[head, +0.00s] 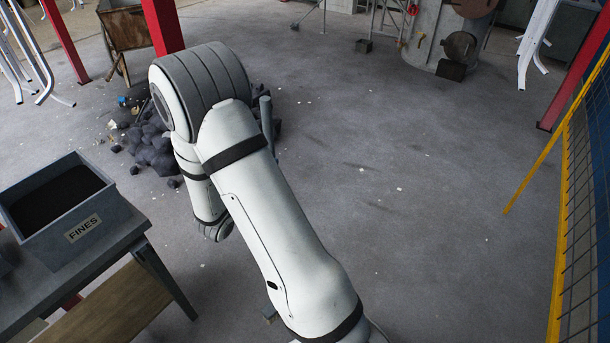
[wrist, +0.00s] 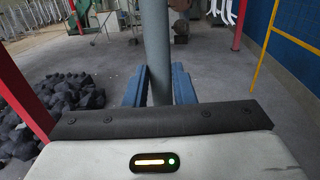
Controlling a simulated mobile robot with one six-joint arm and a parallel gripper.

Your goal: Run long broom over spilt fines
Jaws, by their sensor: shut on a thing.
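My gripper (wrist: 158,88) shows in the wrist view with its blue fingers on both sides of an upright grey pole (wrist: 157,45), which looks like the long broom's handle. It is shut on the pole. A short grey-blue upright piece (head: 266,118) beside my arm in the head view may be the same pole. My arm hides the gripper and most of the pole there. The broom's bristle end is not clearly visible. Faint dark patches (head: 381,206) on the floor right of my arm may be the spilt fines.
A grey bin labelled FINES (head: 82,228) stands on a table at left. A heap of dark lumps (head: 158,158) lies behind my arm, near a red post (head: 163,25). A yellow-framed mesh fence (head: 585,215) bounds the right. The floor between is mostly open.

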